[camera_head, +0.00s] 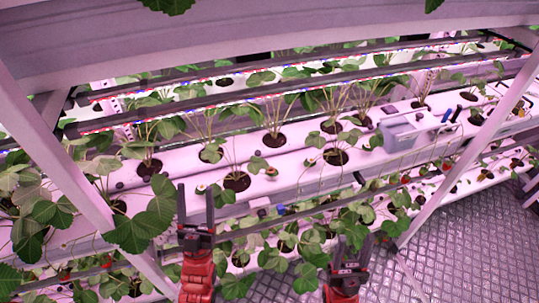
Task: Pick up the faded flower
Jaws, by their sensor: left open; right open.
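I cannot pick out a faded flower for certain. A small round reddish-and-pale item (271,171) sits on the white planting gutter (300,176) beside a potted plant. A similar small item (200,189) lies on the gutter further left; both are too small to identify. My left gripper (196,213) is open and empty, fingers up, in front of the gutter just below that left item. My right gripper (350,254) is open and empty, lower and further right, in front of the lower row's leaves.
Strawberry plants stand in dark holes along tiered white gutters. Light bars (300,86) run above them. A grey bin (402,134) stands on the gutter at right. White slanted posts (464,163) flank the rack. The patterned metal floor (450,255) is clear at lower right.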

